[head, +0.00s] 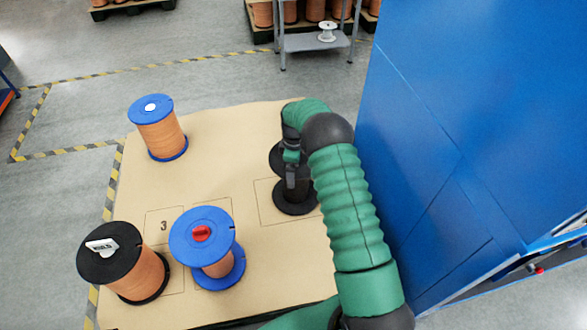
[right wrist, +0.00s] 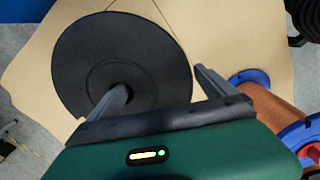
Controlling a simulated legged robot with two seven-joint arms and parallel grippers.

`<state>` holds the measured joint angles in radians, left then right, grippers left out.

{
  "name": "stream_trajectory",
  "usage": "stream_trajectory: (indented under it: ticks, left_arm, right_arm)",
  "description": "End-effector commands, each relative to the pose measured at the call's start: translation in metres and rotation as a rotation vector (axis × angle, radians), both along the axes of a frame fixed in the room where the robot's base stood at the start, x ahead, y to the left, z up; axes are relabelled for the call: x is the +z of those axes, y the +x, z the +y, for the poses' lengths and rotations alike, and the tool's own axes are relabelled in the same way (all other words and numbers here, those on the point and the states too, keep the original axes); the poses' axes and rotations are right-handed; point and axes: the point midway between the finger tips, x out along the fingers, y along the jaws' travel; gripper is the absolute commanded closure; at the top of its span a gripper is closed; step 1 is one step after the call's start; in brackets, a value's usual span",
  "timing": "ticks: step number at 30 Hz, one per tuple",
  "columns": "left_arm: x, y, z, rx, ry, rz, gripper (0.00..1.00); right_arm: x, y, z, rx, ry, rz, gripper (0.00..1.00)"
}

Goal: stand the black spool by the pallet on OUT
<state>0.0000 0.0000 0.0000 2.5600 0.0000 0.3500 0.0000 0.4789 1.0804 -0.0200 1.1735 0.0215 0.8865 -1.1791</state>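A black spool (head: 297,207) with a dark core stands upright on the brown board (head: 235,133), over an outlined square at its right side. My right arm hides part of it. My right gripper (head: 291,181) points down at this spool in the head view. In the right wrist view my right gripper (right wrist: 162,82) has its fingers wide apart. One finger crosses the black flange (right wrist: 85,55) near the hub, and the other tip lies just outside its rim. I cannot tell whether either touches. No OUT marking is legible. My left gripper is not in view.
A blue spool with copper (head: 160,135) stands at the back left. A blue spool with a red tag (head: 188,234) and a black-flanged copper spool (head: 143,276) stand at the front. A blue cabinet (head: 450,110) closes off the right. The board's middle is clear.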

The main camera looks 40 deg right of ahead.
Motion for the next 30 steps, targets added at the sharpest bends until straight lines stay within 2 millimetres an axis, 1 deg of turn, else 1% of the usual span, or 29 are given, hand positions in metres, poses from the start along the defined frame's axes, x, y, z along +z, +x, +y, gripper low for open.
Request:
stream_trajectory:
  ticks: [7, 10, 11, 14, 18, 22, 25, 30]
  left_arm:
    - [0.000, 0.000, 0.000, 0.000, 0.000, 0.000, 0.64]
    - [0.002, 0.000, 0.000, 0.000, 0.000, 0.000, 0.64]
    - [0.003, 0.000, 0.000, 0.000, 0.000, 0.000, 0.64]
    - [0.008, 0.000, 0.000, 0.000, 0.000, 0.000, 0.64]
    - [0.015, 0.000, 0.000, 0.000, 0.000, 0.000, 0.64]
    - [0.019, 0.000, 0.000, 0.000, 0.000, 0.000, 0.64]
    - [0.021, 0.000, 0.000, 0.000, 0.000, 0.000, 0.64]
    - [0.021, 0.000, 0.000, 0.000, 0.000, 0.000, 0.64]
  right_arm:
    - [0.001, 0.000, 0.000, 0.000, -0.001, -0.001, 0.00]
    - [0.008, 0.001, 0.000, 0.000, -0.001, -0.002, 0.00]
    - [0.012, 0.001, 0.000, 0.000, 0.000, -0.003, 0.00]
    - [0.035, 0.001, 0.000, 0.001, -0.002, -0.004, 0.00]
    - [0.073, 0.002, 0.000, 0.001, -0.002, -0.005, 0.00]
    - [0.102, 0.001, 0.000, 0.001, -0.002, -0.003, 0.00]
    - [0.114, 0.001, 0.000, 0.000, 0.000, -0.001, 0.00]
    - [0.121, 0.001, 0.000, 0.000, -0.001, -0.001, 0.00]
